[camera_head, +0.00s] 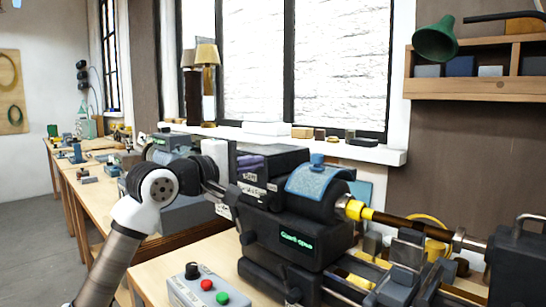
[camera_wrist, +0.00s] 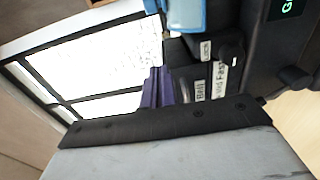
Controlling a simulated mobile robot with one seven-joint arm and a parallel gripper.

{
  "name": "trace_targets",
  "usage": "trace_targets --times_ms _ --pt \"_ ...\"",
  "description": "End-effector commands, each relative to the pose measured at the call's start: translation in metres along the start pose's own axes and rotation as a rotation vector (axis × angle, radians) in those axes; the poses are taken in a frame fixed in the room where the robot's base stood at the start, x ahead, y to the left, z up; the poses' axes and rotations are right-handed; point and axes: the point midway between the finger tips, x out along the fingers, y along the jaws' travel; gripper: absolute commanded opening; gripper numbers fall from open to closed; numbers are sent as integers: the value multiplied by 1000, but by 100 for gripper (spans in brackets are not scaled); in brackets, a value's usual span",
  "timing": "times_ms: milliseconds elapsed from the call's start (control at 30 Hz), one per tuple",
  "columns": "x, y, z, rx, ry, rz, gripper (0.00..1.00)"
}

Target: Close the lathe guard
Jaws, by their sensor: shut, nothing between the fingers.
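The lathe (camera_head: 300,215) stands on the bench right of centre, and its front panel shows green lettering that seems to read "Guard open". A blue, see-through curved guard (camera_head: 318,179) sits raised over the headstock, left of the yellow-ringed chuck (camera_head: 352,209). Its blue edge also shows at the top of the wrist view (camera_wrist: 187,14). My gripper (camera_head: 230,194) is shut and empty at the left end of the headstock, apart from the guard. Its fingertips are small and dark against the lathe, so contact with the housing cannot be told.
A control box (camera_head: 200,288) with red and green buttons is on the bench front. A purple item (camera_head: 250,163) lies behind my gripper, near the white sill (camera_head: 350,150). A green lamp (camera_head: 436,40) hangs at upper right. The bench between control box and lathe is narrow.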

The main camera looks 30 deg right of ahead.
Motion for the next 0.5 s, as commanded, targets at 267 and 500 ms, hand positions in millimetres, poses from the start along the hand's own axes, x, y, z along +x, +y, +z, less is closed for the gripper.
trace_targets --times_ms 267,500 --pt "53 5 2 -7 -7 2 0" --pt "96 4 10 -4 -8 4 0"
